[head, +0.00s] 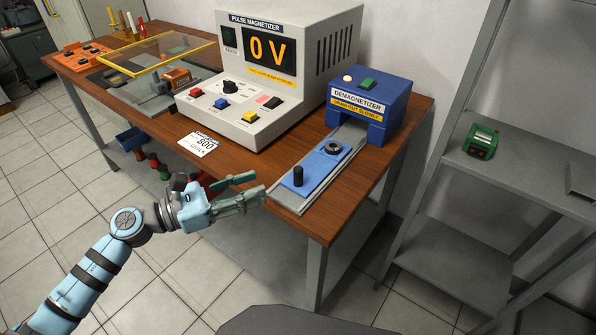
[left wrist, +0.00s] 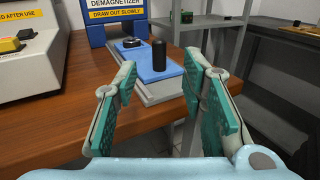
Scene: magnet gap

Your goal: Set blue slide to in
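The blue slide (head: 312,172) is a flat blue plate on a grey track (head: 290,203), drawn out in front of the blue demagnetizer (head: 387,102). A black upright knob (head: 298,175) stands at its near end and a dark ring-shaped part (head: 333,149) sits at its far end. In the left wrist view the slide (left wrist: 163,72) and knob (left wrist: 159,55) show ahead, beyond the fingers. My left gripper (head: 252,188) is open and empty, just left of the slide's near end, apart from the knob. My right gripper is not in view.
The white pulse magnetizer (head: 250,85), reading 0 V, stands left of the demagnetizer on the wooden table (head: 240,166). A paper card (head: 198,144) lies near the table's front edge. Grey shelves (head: 520,175) holding a green device (head: 481,141) stand to the right.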

